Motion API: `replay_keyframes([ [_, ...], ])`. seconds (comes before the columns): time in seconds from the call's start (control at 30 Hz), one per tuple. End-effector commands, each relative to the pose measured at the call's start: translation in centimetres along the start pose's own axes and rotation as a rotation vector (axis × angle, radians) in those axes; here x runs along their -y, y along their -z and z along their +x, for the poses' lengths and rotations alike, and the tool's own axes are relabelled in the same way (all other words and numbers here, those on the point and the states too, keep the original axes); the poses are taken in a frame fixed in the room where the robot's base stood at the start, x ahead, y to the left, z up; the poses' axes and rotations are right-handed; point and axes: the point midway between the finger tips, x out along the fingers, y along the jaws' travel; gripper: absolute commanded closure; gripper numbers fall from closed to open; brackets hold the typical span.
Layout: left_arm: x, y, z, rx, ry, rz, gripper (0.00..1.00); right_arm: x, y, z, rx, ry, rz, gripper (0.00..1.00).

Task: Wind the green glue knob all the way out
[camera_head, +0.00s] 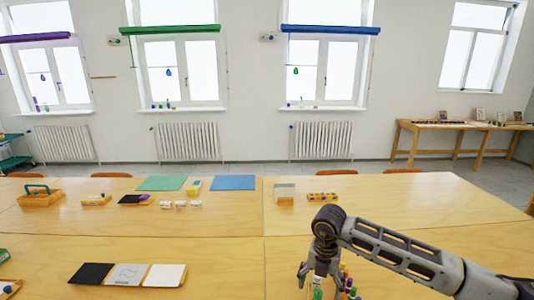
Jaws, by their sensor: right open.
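My right gripper (318,277) points down near the bottom edge, at the front of the table. Its fingers are apart. A small green piece (318,294), which may be the green glue knob, shows just below and between the fingers, with something white near it. It is cut by the bottom edge, so I cannot tell whether a finger touches it or how far it is wound out. My left gripper is not in view.
Several small coloured items (347,284) stand close to the right of my gripper. The table's middle is clear.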

Motion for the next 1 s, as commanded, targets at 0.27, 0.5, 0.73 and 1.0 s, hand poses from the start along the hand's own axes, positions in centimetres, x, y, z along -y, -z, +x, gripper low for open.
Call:
replay_keyframes([
  [0.27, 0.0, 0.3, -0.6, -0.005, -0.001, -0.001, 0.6, 0.0, 0.0, -1.1, 0.0, 0.0, 0.0, 0.2],
  [0.5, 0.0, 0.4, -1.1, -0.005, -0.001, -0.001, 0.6, 0.0, 0.0, -2.0, 0.0, -0.001, 0.0, 0.2],
  [0.73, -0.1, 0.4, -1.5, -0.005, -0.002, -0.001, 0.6, 0.0, 0.0, -2.8, 0.001, -0.001, 0.0, 0.2],
  [1.0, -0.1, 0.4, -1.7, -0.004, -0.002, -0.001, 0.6, 0.0, 0.0, -3.2, 0.001, 0.0, 0.0, 0.2],
])
